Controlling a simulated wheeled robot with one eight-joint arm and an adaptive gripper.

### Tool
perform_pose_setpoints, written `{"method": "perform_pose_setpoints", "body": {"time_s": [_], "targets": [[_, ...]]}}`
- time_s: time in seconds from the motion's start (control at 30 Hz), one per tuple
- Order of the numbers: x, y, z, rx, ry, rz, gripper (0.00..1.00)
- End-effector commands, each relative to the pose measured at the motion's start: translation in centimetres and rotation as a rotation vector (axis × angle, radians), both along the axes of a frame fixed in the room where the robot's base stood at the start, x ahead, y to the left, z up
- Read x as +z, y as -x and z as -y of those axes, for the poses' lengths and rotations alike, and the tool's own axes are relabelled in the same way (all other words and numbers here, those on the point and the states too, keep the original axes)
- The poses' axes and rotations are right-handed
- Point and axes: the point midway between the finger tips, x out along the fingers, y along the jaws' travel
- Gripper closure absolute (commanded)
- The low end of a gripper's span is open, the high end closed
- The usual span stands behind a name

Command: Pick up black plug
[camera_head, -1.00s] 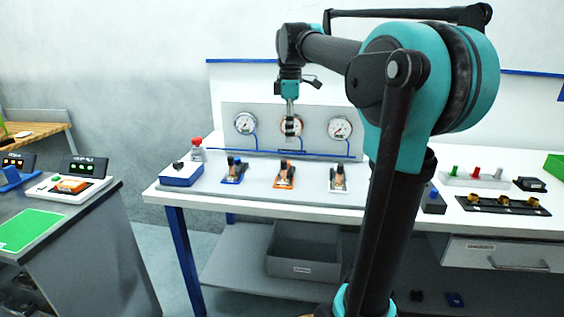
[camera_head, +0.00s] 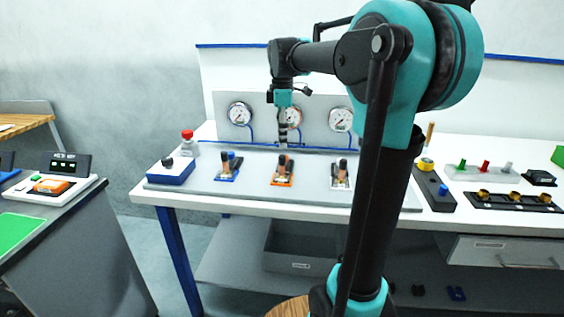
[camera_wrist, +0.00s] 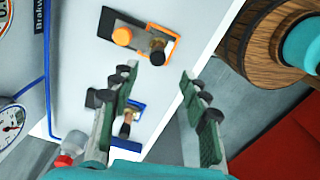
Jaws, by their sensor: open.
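No part is clearly recognisable as the black plug. Small black pieces (camera_head: 418,290) lie low beneath the bench in the head view, too small to identify. My gripper (camera_head: 283,144) hangs above the bench, over the orange-based clamp (camera_head: 283,181), in front of the gauges. In the wrist view my gripper (camera_wrist: 158,74) has its two fingers wide apart with nothing between them. The orange-based clamp (camera_wrist: 169,42) and the blue-based clamp (camera_wrist: 138,110) lie on the bench beyond the fingers.
A blue box with a black knob (camera_head: 167,162) stands on the bench's left. A tray with green, red and grey pegs (camera_head: 480,177) is at the right. A grey bin (camera_head: 290,263) sits below. A wooden barrel (camera_wrist: 262,50) shows in the wrist view.

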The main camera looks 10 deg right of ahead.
Motion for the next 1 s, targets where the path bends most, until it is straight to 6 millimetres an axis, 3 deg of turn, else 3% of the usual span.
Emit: {"method": "perform_pose_setpoints", "body": {"time_s": [0.1,0.37,0.7,1.0], "targets": [[-1.9,0.0,0.0,0.000,0.000,0.000,0.54],[-3.6,-0.1,0.0,0.000,0.000,0.000,0.54],[-7.9,-0.4,0.1,0.000,0.000,0.000,0.54],[-8.3,-0.4,0.1,0.000,0.000,0.000,0.54]]}}
